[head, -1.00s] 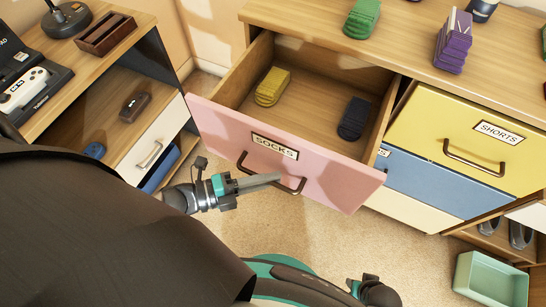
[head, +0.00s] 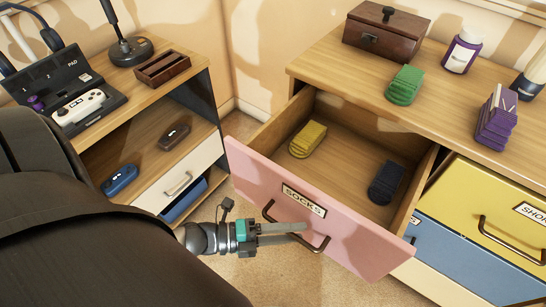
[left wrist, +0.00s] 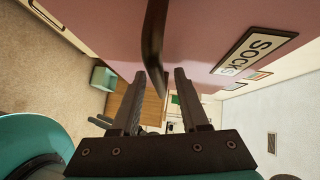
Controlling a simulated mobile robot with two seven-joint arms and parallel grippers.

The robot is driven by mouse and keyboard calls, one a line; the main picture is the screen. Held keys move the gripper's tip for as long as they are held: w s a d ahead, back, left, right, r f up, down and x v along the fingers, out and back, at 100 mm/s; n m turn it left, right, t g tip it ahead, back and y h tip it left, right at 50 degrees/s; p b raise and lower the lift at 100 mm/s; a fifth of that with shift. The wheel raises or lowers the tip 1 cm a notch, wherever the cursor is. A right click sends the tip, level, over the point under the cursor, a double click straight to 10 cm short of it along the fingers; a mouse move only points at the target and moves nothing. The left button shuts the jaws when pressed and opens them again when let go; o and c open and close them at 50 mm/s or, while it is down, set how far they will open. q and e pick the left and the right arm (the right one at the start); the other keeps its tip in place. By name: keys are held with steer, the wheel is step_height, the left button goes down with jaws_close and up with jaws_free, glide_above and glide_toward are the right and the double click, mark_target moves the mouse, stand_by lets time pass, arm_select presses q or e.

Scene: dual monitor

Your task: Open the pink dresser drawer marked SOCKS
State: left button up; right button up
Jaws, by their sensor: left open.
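The pink drawer front marked SOCKS (head: 350,229) stands pulled well out of the dresser. A yellow folded sock stack (head: 307,139) and a dark blue one (head: 386,183) lie inside. The dark curved handle (head: 322,240) is on the drawer's front; in the left wrist view the handle (left wrist: 154,45) reaches toward the space between the fingers. My left gripper (head: 303,231) is open at the handle, its fingers pointing right in the head view. Whether they touch the handle is unclear. The left gripper (left wrist: 160,100) also shows in the left wrist view. My right gripper is not in view.
The dresser top (head: 340,65) holds a wooden box (head: 386,33), green socks (head: 405,85) and purple items. The yellow SHORTS drawer (head: 490,205) and a blue drawer (head: 465,255) are at right. A low shelf unit (head: 190,90) stands left. Carpet lies below.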

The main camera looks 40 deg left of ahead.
arm_select(q)
steer(key=shift+s, duration=0.1)
steer(key=shift+s+a, duration=0.2)
steer(key=shift+a, duration=0.1)
steer(key=p+v, duration=0.2)
steer(key=v, duration=1.2)
steer(key=shift+s, duration=0.15)
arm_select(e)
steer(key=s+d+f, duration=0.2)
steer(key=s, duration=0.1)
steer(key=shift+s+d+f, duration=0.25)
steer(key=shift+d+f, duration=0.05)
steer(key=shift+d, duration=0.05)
arm_select(q)
steer(key=shift+a+r, duration=0.1)
steer(key=shift+r, duration=0.05)
